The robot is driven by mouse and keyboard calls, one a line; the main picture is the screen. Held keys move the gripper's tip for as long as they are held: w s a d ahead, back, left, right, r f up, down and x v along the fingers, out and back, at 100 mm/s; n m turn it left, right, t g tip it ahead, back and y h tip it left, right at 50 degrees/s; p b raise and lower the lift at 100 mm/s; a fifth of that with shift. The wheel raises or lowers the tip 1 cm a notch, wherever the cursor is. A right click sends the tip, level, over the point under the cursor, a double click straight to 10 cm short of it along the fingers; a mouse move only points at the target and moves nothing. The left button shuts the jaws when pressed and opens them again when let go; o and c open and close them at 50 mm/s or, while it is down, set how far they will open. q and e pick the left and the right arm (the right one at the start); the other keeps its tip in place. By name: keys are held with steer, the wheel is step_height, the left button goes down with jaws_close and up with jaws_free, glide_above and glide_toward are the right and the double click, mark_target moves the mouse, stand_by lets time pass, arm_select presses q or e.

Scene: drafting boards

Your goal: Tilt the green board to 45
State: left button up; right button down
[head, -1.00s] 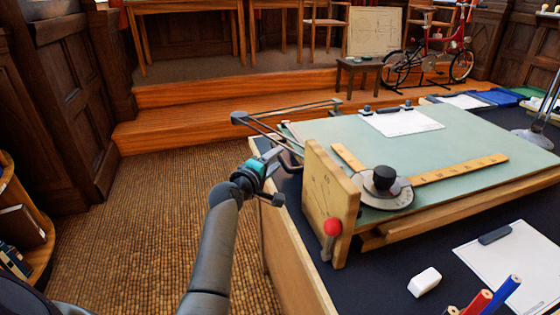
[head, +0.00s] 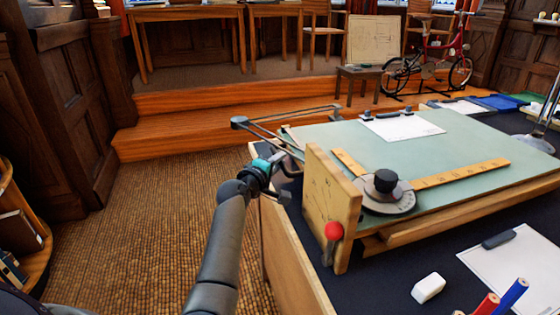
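The green board (head: 310,139) lies at a low tilt on the desk, with a white sheet (head: 403,126) held on it. A wooden side plate with a scale (head: 328,190) stands at its left edge, and a lever with a red knob (head: 334,231) sits low on that plate. A drafting head with a black knob (head: 385,181) and a wooden ruler (head: 460,174) rest on the board. My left gripper (head: 283,178) is just left of the side plate, apart from the red knob. Its fingers are small and partly hidden, so their opening is unclear. My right gripper is out of view.
A white eraser (head: 428,288), a paper sheet (head: 520,262) and red and blue pencils (head: 511,296) are on the dark desktop in front. A lamp base (head: 536,143) stands at the right. The carpet (head: 150,235) left of the desk is clear.

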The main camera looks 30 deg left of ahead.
arm_select(q)
jaws_close()
steer(key=shift+f, duration=0.1)
stand_by(0.8)
